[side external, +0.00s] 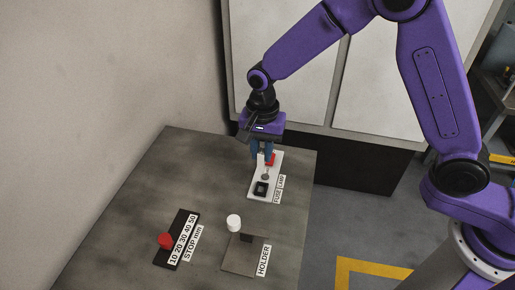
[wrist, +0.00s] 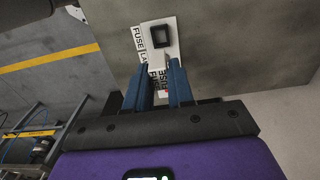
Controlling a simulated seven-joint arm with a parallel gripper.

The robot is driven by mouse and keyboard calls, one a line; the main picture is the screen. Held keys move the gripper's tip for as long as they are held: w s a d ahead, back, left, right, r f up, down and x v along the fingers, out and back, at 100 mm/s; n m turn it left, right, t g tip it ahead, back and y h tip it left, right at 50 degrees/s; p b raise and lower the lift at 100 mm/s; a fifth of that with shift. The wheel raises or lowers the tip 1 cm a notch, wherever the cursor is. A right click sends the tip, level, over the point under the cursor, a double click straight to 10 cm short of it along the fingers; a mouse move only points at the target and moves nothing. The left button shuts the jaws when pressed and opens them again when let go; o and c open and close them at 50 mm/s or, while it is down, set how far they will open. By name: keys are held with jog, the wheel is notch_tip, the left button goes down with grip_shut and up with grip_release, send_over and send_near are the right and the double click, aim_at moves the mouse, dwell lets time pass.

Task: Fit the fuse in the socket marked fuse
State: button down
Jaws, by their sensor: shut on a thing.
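My gripper (side external: 263,158) points down over the far end of a white board (side external: 254,196) on the table. In the wrist view, its two blue fingers (wrist: 160,82) are shut on a pale piece, the fuse (wrist: 162,64), which the fingers mostly hide. The board carries a black square socket (side external: 261,188), at its near end in the side view; it also shows ahead of the fingertips in the wrist view (wrist: 161,35). A label reading FUSE and LAMP (side external: 278,189) runs along the board's right side. I cannot tell whether the fuse touches the board.
A red part (side external: 270,159) is right by the fingers. A small round grey part (side external: 266,177) sits between it and the black socket. A white cylinder (side external: 233,222) stands by the HOLDER plate (side external: 240,262).

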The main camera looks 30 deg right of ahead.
jog(key=shift+s+d+r, duration=0.15)
jog(key=shift+s, duration=0.05)
jog(key=s+d+r+n, duration=0.1)
jog(key=d+n, duration=0.3)
jog(key=d, duration=0.8)
jog(key=s+d+r+n, duration=0.1)
jog(key=d+r+n, duration=0.2)
jog(key=d, duration=0.9)
jog(key=shift+d+r+n, duration=0.25)
jog(key=shift+d+n, duration=0.1)
jog(key=shift+n, duration=0.65)
